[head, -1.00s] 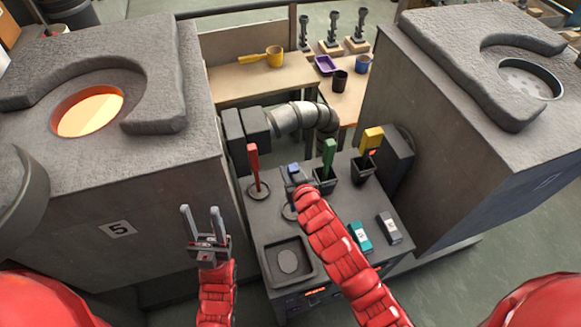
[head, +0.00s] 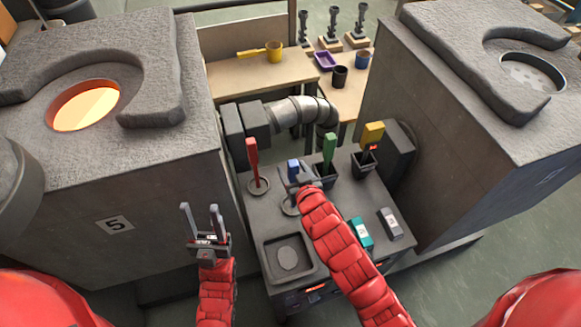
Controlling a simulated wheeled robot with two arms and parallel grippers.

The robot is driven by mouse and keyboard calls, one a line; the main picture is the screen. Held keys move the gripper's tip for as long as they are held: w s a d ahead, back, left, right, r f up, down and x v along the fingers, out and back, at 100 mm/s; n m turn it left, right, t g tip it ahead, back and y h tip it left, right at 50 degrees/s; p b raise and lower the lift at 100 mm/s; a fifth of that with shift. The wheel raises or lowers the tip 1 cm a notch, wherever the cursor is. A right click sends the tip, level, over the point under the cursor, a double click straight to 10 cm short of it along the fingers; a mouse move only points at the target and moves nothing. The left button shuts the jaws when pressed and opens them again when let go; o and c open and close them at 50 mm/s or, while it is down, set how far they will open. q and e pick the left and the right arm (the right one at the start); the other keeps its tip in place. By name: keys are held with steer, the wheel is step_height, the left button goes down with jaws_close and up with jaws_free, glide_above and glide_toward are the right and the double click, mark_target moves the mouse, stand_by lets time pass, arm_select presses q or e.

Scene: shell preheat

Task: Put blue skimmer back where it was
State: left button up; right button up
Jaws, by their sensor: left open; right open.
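The blue skimmer (head: 293,168) shows as a short blue handle standing upright on the grey cart. A round base (head: 289,208) shows below it, partly hidden by my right arm. My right gripper (head: 299,182) is open, right at the blue handle's lower part. Whether its fingers touch the handle is too small to tell. My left gripper (head: 201,220) is open and empty, pointing up, left of the cart.
A red tool (head: 252,160) stands in a round base on the cart. A green tool (head: 329,150) and a yellow tool (head: 373,134) stand in black holders (head: 362,166). A square tray (head: 271,270) is at the front. Furnaces (head: 150,205) flank the cart.

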steer(key=p+v, duration=0.4)
steer(key=v, duration=0.5)
